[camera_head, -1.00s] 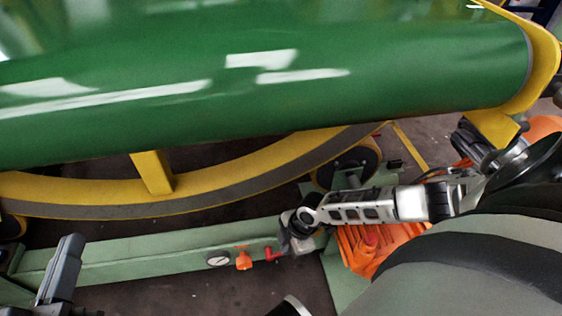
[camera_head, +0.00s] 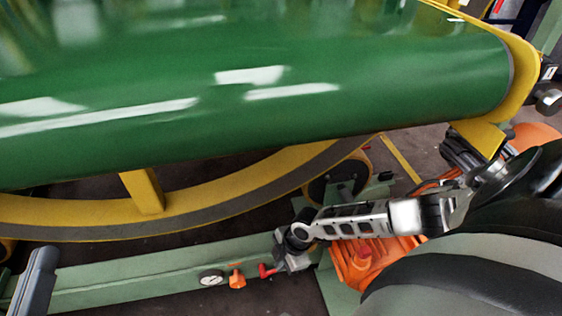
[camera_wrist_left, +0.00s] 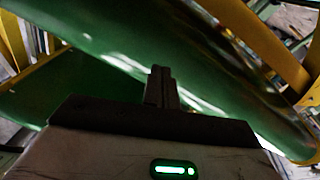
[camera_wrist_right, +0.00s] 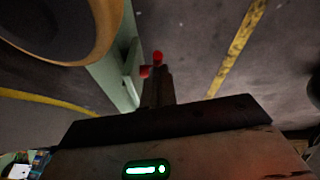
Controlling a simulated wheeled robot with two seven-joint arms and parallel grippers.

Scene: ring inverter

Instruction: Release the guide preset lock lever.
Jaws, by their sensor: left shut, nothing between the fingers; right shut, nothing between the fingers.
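A small red lever (camera_head: 267,270) stands on the pale green base beam (camera_head: 150,282), and I take it for the lock lever. My right gripper (camera_head: 291,262) is close to its right side in the head view. In the right wrist view, red parts (camera_wrist_right: 157,57) show just beyond the tips of the shut, empty right gripper (camera_wrist_right: 158,75). I cannot tell whether they touch. My left gripper (camera_head: 40,260) is shut and empty at the lower left, far from the lever. In the left wrist view, its fingers (camera_wrist_left: 160,80) point toward the green cylinder (camera_wrist_left: 90,85).
A round gauge (camera_head: 211,278) and an orange knob (camera_head: 237,278) sit left of the lever. A yellow ring (camera_head: 240,185) and a roller (camera_head: 325,187) stand behind the beam. An orange motor (camera_head: 375,258) lies to the right. The large green cylinder (camera_head: 300,130) hangs above.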

